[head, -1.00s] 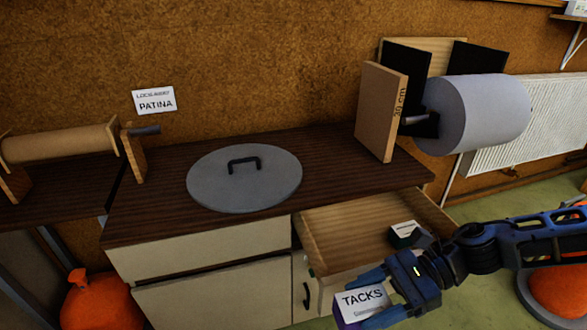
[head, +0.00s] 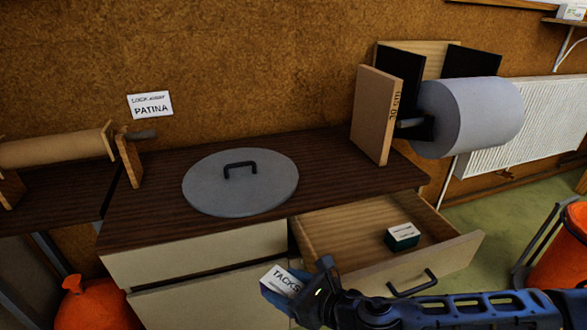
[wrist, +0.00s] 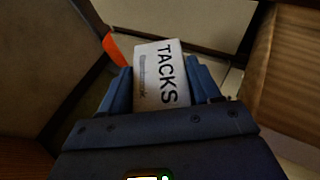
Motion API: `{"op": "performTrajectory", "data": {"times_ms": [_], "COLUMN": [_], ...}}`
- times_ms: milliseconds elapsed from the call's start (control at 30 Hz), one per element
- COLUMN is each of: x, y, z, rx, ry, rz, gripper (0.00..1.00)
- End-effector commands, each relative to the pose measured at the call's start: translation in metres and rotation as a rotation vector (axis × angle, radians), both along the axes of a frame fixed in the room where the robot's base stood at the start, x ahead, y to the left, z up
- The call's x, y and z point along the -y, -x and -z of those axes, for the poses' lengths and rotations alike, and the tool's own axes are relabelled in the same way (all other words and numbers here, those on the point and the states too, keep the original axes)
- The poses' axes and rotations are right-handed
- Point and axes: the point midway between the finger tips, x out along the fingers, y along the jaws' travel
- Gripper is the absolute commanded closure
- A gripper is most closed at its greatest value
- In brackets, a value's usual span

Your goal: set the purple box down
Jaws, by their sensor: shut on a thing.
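My gripper (head: 283,286) is shut on the purple box (head: 281,279), whose white top label reads TACKS. The box is held in the air in front of the cabinet, left of the open drawer's front and below the countertop edge. In the wrist view the box (wrist: 158,78) sits between the two blue fingers, label facing the camera. Its sides are mostly hidden by the fingers.
The open wooden drawer (head: 345,225) holds a small dark green box with a white label (head: 402,236). Bare countertop lies around the lid.

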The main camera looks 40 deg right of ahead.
Motion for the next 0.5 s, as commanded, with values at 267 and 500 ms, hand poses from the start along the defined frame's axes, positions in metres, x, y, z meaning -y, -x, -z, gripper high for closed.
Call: {"op": "performTrajectory", "data": {"times_ms": [267,500], "x": [-0.012,-0.014], "y": [-0.029,-0.039], "z": [0.014,0.022], "rx": [0.0,-0.008], "ry": [-0.001,0.0], "rz": [0.186,0.272], "gripper": [0.72,0.72]}}
